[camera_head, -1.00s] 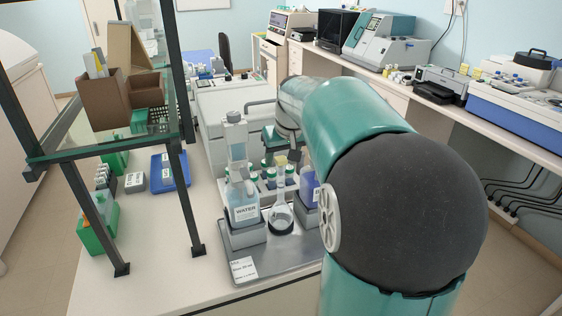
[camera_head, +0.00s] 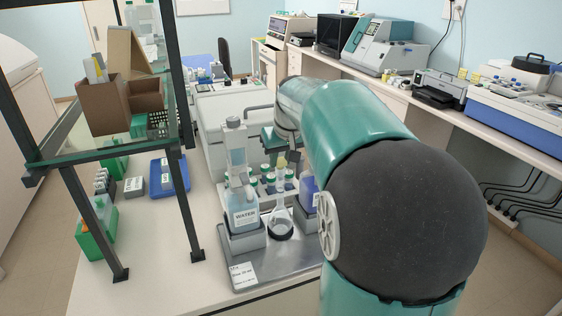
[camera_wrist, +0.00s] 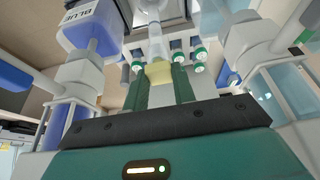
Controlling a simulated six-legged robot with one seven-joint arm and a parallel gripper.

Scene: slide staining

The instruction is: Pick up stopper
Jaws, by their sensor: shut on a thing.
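The yellow stopper (camera_wrist: 158,73) is between the two green fingers of my gripper (camera_wrist: 160,84) in the wrist view. My gripper is shut on it. In the head view the stopper (camera_head: 281,161) is a small yellow spot above the neck of a clear conical flask (camera_head: 281,226). The flask stands on the grey tray (camera_head: 262,266), with a dark ring around its base. Its glass neck (camera_wrist: 153,42) shows beyond the stopper in the wrist view. I cannot tell whether the stopper is still seated in it. My arm hides part of the area to the right.
A water bottle (camera_head: 243,211) stands close left of the flask, and a blue bottle (camera_head: 309,189) close right. Several green-capped vials (camera_head: 270,187) stand behind. A dark-framed glass shelf (camera_head: 95,160) rises at left.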

